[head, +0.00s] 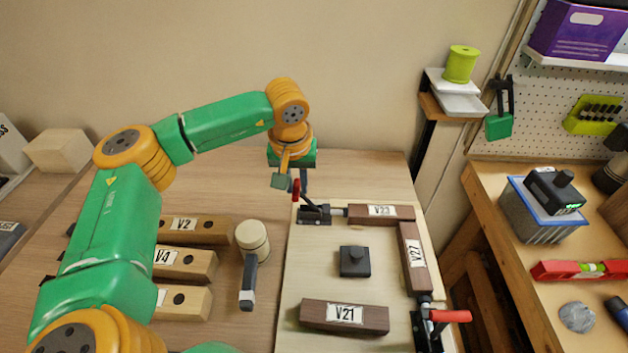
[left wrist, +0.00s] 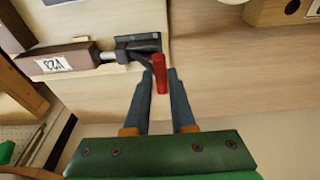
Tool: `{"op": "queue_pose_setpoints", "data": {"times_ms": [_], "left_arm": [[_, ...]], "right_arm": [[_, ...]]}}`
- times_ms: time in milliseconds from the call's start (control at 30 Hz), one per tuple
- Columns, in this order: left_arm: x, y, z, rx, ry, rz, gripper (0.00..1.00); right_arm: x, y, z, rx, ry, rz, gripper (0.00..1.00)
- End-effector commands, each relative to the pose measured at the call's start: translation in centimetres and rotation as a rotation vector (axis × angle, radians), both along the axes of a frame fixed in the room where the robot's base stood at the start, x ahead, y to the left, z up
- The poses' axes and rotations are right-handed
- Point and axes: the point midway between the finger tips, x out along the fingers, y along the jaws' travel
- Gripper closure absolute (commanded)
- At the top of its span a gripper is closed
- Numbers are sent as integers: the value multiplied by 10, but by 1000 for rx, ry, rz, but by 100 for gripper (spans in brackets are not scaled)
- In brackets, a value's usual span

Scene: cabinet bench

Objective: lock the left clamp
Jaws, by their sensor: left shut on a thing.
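The left clamp (head: 315,213) is a black toggle clamp at the far left corner of the pale board. Its rod points right, at the end of the brown block V23 (head: 381,213). Its red handle (head: 296,190) stands up steeply. In the left wrist view the clamp (left wrist: 138,46) and red handle (left wrist: 162,82) show again. My left gripper (head: 298,182) comes down from above at the handle. In the left wrist view its fingers (left wrist: 160,78) lie on both sides of the handle, shut on it. My right gripper is not in view.
A second clamp with a red handle (head: 450,316) sits at the board's near right. Blocks V27 (head: 414,256) and V21 (head: 344,315) and a black knobbed piece (head: 354,261) are on the board (head: 300,280). A mallet (head: 251,240) and several wooden blocks lie to the left.

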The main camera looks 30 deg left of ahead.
Motion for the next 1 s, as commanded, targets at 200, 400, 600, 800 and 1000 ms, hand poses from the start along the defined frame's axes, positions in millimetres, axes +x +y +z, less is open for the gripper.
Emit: {"op": "queue_pose_setpoints", "data": {"times_ms": [200, 400, 600, 800, 1000], "left_arm": [[-4, 8, -11, 1, 3, 0, 93], [-5, 8, -10, 1, 3, -1, 93], [-6, 11, -14, 1, 3, 0, 93], [-9, 17, -25, 1, 3, 0, 92], [-9, 18, -23, 1, 1, -1, 93]], "right_arm": [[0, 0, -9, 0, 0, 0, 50], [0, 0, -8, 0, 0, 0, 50], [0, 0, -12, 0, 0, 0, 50], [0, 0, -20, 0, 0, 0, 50], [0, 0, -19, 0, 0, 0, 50]]}}
